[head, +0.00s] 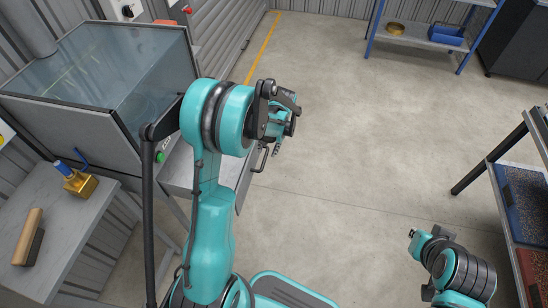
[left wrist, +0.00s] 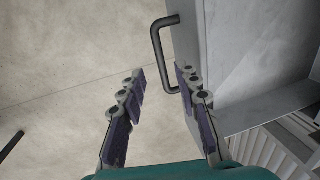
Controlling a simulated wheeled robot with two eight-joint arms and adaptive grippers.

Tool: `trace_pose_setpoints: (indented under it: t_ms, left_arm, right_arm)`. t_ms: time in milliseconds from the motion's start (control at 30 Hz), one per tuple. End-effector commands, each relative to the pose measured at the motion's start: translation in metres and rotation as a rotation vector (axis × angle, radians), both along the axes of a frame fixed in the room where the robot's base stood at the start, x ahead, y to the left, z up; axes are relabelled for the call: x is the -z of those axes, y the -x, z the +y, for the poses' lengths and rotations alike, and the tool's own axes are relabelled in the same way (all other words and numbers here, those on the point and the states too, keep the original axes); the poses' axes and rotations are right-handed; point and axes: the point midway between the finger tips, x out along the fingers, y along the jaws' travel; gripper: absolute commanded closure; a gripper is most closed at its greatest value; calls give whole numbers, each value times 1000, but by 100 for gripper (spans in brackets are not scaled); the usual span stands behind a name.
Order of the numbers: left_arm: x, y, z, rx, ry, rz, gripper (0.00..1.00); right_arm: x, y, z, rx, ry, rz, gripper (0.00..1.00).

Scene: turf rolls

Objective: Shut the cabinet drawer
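The cabinet drawer (head: 245,181) is pulled out from under the glass-topped cabinet (head: 70,120), partly hidden behind my left arm in the head view. Its dark bar handle (head: 262,159) sticks out from the front. In the left wrist view, the handle (left wrist: 160,55) stands off the grey drawer front (left wrist: 191,45), with the drawer's inside (left wrist: 260,60) to the right. My left gripper (head: 284,122) is above the handle. Its fingers (left wrist: 160,73) are apart, with nothing held. My right gripper (head: 420,240) is at the lower right, away from the drawer; its fingers are unclear.
A side table (head: 75,215) at the left holds a brush (head: 30,235) and a brass-coloured block (head: 80,183). A rack with dark trays (head: 525,200) stands at the right, and a blue-legged shelf (head: 400,40) at the back. The middle floor is clear.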

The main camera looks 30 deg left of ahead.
Motion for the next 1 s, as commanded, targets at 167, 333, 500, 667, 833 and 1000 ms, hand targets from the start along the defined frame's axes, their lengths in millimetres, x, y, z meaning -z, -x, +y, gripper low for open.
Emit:
trace_pose_setpoints:
  t_ms: [167,333,500,667,833,1000]
  left_arm:
    - [35,1,6,1,0,0,68]
    - [56,2,10,1,0,-1,68]
    - [63,2,11,1,0,-1,68]
    - [62,2,11,1,0,-1,68]
    - [62,2,11,2,0,-1,96]
    - [62,2,11,2,0,-1,100]
  right_arm:
    - [17,0,0,0,0,0,100]
    - [26,0,0,0,0,0,100]
    - [28,0,0,0,0,0,100]
    - [27,0,0,0,0,0,100]
    - [27,0,0,0,0,0,100]
    - [27,0,0,0,0,0,100]
